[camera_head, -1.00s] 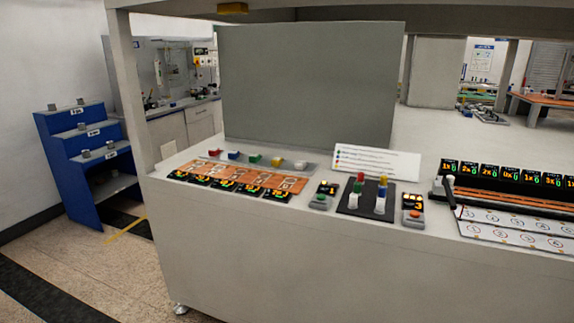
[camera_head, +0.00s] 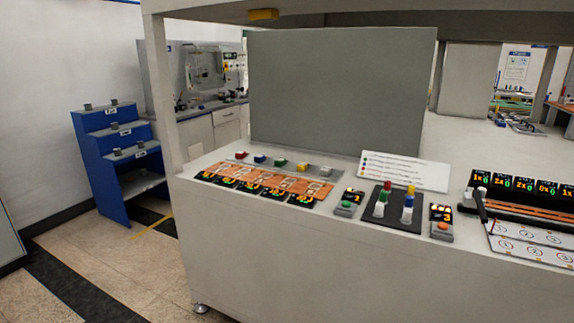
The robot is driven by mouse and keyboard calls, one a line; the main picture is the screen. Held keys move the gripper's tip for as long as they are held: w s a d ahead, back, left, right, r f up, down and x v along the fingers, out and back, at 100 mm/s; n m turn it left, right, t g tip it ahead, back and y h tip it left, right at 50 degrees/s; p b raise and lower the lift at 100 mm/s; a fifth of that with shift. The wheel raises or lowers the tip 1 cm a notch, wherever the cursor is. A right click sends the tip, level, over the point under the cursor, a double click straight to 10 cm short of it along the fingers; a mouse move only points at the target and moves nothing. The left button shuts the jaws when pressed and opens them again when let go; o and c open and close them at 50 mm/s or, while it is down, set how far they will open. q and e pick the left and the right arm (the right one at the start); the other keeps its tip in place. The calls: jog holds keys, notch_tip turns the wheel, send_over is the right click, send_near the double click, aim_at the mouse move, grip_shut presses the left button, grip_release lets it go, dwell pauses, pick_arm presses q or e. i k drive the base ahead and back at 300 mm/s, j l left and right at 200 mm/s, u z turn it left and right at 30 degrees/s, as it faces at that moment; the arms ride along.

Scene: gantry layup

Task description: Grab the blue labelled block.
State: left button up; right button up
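A small blue block (camera_head: 260,158) sits in a row on a grey strip at the back of the workbench, between a red block (camera_head: 242,155) and a green block (camera_head: 280,162). I cannot make out a label on it. Another blue piece (camera_head: 408,201) is part of a stack on a dark pad, below a yellow piece (camera_head: 410,190). Neither of my grippers is in view.
The grey workbench (camera_head: 260,255) carries orange panels with small displays (camera_head: 262,183), button boxes (camera_head: 441,225) and a white sign (camera_head: 405,170). A tall grey panel (camera_head: 340,90) stands behind. A blue stepped shelf (camera_head: 103,190) stands left. Floor at front left is open.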

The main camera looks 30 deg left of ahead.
aim_at(259, 158)
jog(key=i+j+z, duration=0.1)
jog(key=j, duration=0.3)
jog(key=i+j+z, duration=0.1)
jog(key=j, duration=0.35)
jog(key=i+j+z, duration=0.1)
jog(key=i+j, duration=0.15)
jog(key=j, duration=0.2)
jog(key=i+j+z, duration=0.1)
jog(key=j, duration=0.35)
jog(key=i+j+z, duration=0.1)
jog(key=j, duration=0.35)
jog(key=i+j+z, duration=0.1)
jog(key=j, duration=0.4)
